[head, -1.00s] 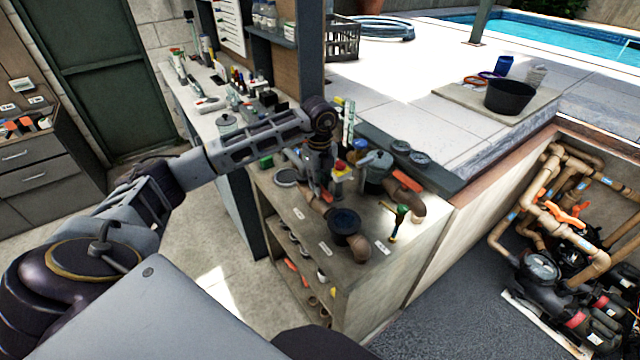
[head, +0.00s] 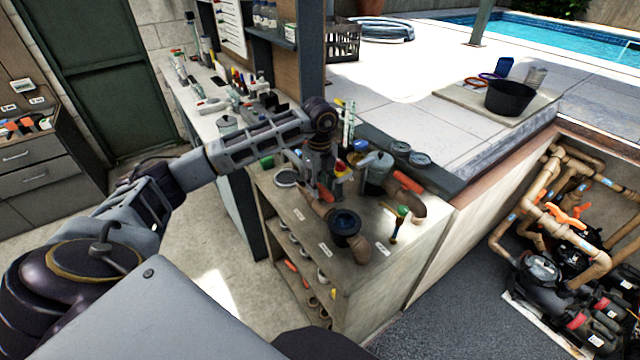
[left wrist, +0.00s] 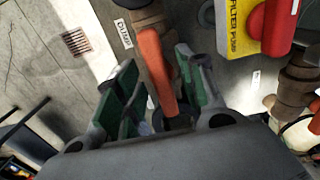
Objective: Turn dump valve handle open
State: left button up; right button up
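The dump valve handle (left wrist: 155,65) is an orange lever next to a white label reading DUMP (left wrist: 123,34). In the left wrist view it lies between the two green-padded fingers of my left gripper (left wrist: 160,92). The fingers stand apart, with a visible gap on the left side; contact on the right side is unclear. In the head view my left gripper (head: 318,172) points down over the bench, and the orange handle (head: 326,194) shows just below it. The valve body is partly hidden by the gripper. My right gripper is not in view.
The bench's front edge is close.

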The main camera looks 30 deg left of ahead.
aim_at(320, 186)
pick_arm(q)
notch_tip(320, 186, up, 12)
dwell(1.0)
dwell(0.6)
